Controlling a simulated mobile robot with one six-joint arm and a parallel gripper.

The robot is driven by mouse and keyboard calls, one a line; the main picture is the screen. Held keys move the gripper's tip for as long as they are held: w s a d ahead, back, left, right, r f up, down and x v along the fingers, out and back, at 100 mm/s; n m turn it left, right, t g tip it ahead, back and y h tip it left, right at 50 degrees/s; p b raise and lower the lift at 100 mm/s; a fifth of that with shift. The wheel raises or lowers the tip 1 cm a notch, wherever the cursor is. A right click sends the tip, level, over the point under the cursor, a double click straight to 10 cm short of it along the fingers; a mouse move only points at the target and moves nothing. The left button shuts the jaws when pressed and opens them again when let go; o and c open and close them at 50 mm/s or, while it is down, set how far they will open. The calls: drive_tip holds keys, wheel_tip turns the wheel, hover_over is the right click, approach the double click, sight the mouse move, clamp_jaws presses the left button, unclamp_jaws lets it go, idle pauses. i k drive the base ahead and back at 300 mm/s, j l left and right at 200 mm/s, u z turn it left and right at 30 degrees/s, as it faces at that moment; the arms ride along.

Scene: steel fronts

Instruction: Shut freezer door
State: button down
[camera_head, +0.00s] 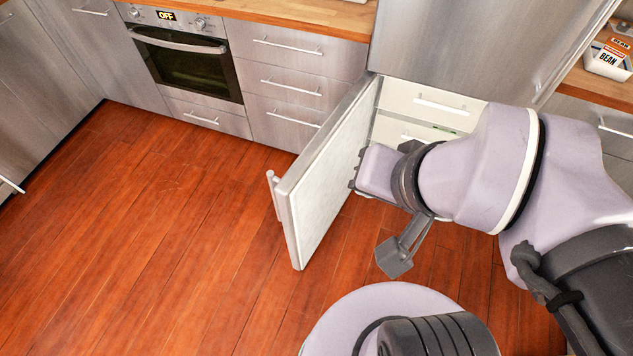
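The freezer door (326,178) is the low steel door under the tall fridge. It stands wide open, swung out over the floor, with its white inner side facing right toward my arm. Its bar handle (273,194) is on the outer side at the free edge. The freezer drawers (440,103) inside are white and look pushed in. My gripper (376,222) is on the inner side of the door, close to it; I cannot tell whether it touches. Its fingers look spread, with one dark finger low and nearer the camera. Nothing shows between them.
The tall steel fridge front (470,45) is above the freezer. An oven (188,65) and drawer fronts (290,85) stand to the left. The wooden floor (150,240) left of the door is clear. A box (608,58) lies on the right counter.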

sight(307, 199)
drive_tip(key=i+j+z, duration=0.2)
drive_tip(key=j+z, duration=0.25)
drive_tip(key=j, duration=0.35)
drive_tip(key=i+j+z, duration=0.1)
drive_tip(key=j+z, duration=0.35)
drive_tip(key=j, duration=0.35)
drive_tip(key=j+z, duration=0.45)
drive_tip(key=j, duration=0.4)
